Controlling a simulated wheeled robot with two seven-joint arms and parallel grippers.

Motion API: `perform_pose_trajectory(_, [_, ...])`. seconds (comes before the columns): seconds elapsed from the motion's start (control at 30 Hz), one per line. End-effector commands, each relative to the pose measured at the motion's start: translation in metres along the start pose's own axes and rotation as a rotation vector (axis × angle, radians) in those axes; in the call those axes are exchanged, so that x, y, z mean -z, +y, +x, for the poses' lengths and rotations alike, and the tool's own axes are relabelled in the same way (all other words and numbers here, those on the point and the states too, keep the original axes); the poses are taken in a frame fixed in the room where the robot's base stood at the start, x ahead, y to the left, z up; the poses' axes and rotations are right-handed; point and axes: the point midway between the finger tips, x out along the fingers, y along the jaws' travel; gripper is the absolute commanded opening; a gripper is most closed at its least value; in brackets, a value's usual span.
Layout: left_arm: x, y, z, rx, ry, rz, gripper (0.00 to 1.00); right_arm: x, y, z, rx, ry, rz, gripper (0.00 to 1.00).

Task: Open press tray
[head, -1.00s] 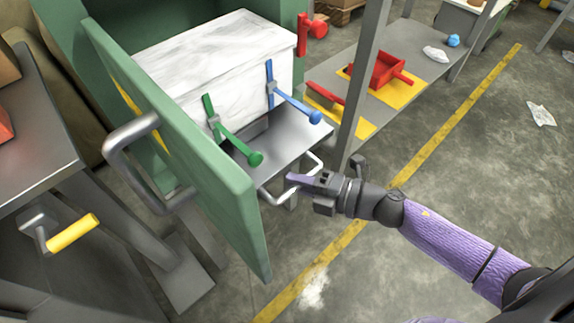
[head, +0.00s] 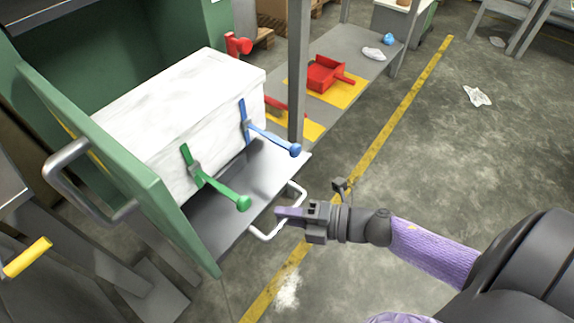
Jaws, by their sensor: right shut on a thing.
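The press tray (head: 220,222) is a grey metal plate drawn partly out of the green press, with a white block (head: 165,115) standing on it. A green lever (head: 222,190) and a blue lever (head: 268,136) are on the block's front. The tray's white wire handle (head: 267,235) sticks out at its front edge. My right gripper (head: 283,214) is shut on the handle; its fingertips partly hide the bar. My left gripper is not in view.
The green press door (head: 120,170) stands open at the left with a grey pull handle. The floor (head: 430,160) at the right is clear apart from crumpled scraps.

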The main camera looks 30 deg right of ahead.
Motion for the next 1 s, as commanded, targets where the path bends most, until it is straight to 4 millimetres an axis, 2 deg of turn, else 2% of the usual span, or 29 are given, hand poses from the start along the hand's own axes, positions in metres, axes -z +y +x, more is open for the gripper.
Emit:
perform_pose_trajectory(0.1, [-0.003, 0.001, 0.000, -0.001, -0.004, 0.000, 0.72, 0.000, -0.001, 0.000, 0.002, 0.001, 0.001, 0.00])
perform_pose_trajectory(0.13, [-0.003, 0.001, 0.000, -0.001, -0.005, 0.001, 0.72, 0.000, -0.001, 0.000, 0.002, 0.001, 0.001, 0.24])
perform_pose_trajectory(0.27, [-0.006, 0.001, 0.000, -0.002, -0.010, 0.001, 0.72, 0.000, -0.001, 0.000, 0.002, 0.000, 0.000, 0.52])
perform_pose_trajectory(0.3, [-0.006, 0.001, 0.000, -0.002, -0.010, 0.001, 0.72, 0.000, -0.001, 0.000, 0.001, 0.000, 0.000, 0.55])
perform_pose_trajectory(0.6, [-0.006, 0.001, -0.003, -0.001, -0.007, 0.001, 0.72, 0.000, 0.001, -0.005, 0.002, -0.001, 0.000, 0.55])
perform_pose_trajectory(0.67, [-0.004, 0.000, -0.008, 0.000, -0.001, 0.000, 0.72, 0.000, 0.002, -0.016, 0.003, -0.001, 0.000, 0.55])
perform_pose_trajectory(0.9, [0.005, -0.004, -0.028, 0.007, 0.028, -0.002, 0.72, 0.000, 0.003, -0.076, 0.003, -0.002, 0.000, 0.55])
perform_pose_trajectory(1.0, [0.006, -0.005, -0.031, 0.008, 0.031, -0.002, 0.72, 0.000, 0.002, -0.092, 0.002, -0.001, 0.001, 0.55])
